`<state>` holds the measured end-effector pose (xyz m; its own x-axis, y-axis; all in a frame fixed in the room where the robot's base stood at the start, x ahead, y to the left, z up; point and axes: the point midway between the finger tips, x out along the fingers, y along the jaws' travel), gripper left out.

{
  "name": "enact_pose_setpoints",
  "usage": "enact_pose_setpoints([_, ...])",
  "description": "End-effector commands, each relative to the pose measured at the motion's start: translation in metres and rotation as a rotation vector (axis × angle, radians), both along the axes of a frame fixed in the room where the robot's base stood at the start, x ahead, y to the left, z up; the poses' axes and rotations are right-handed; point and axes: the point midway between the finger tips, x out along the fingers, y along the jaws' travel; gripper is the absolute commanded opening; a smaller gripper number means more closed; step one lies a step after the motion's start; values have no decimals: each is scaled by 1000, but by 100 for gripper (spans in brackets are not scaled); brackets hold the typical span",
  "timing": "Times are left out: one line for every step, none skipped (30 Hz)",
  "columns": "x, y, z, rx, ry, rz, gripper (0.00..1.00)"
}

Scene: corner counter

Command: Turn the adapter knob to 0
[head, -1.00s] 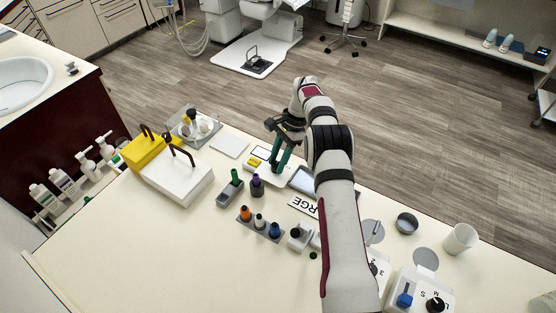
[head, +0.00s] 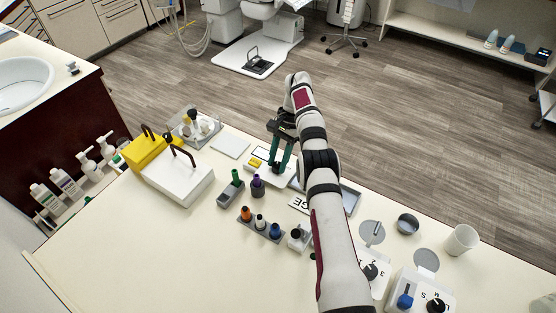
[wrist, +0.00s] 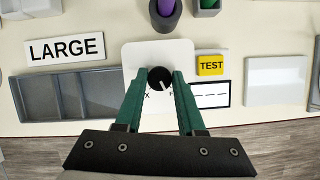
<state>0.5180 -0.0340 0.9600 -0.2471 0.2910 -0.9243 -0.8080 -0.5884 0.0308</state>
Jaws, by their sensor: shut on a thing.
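The black knob (wrist: 156,74) sits on a white adapter box (wrist: 135,53) in the wrist view. A short white pointer line on it aims towards the gripper side, slightly right. Small black marks show beside the fingers, partly hidden, and I cannot read a 0. My gripper (wrist: 159,79) has its two green fingers shut on the knob, one on each side. In the head view my gripper (head: 279,170) points down at the counter's far edge, and the knob is hidden there.
A grey tray (wrist: 40,98) and a LARGE sign (wrist: 65,47) lie left. A purple-topped holder (head: 257,187) stands close by.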

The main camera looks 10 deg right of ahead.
Motion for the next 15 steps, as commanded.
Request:
enact_pose_setpoints([-1, 1, 0, 4, 5, -3, 0])
enact_pose_setpoints([-1, 1, 0, 4, 5, -3, 0])
enact_pose_setpoints([-1, 1, 0, 3, 5, -4, 0])
enact_pose_setpoints([-1, 1, 0, 3, 6, -3, 42])
enact_pose_setpoints([-1, 1, 0, 3, 5, -4, 47])
enact_pose_setpoints([-1, 1, 0, 3, 5, -4, 55])
enact_pose_setpoints([-1, 1, 0, 4, 5, -3, 60])
enact_pose_setpoints([-1, 1, 0, 3, 5, -3, 65])
enact_pose_setpoints([-1, 1, 0, 3, 5, -3, 68])
enact_pose_setpoints([-1, 1, 0, 2, 4, -3, 68])
enact_pose_setpoints([-1, 1, 0, 2, 4, -3, 68])
enact_pose_setpoints([-1, 1, 0, 2, 4, -3, 68])
enact_pose_setpoints([-1, 1, 0, 2, 4, -3, 68])
enact_pose_setpoints([-1, 1, 0, 1, 3, -2, 68])
enact_pose_setpoints([-1, 1, 0, 1, 3, -2, 68])
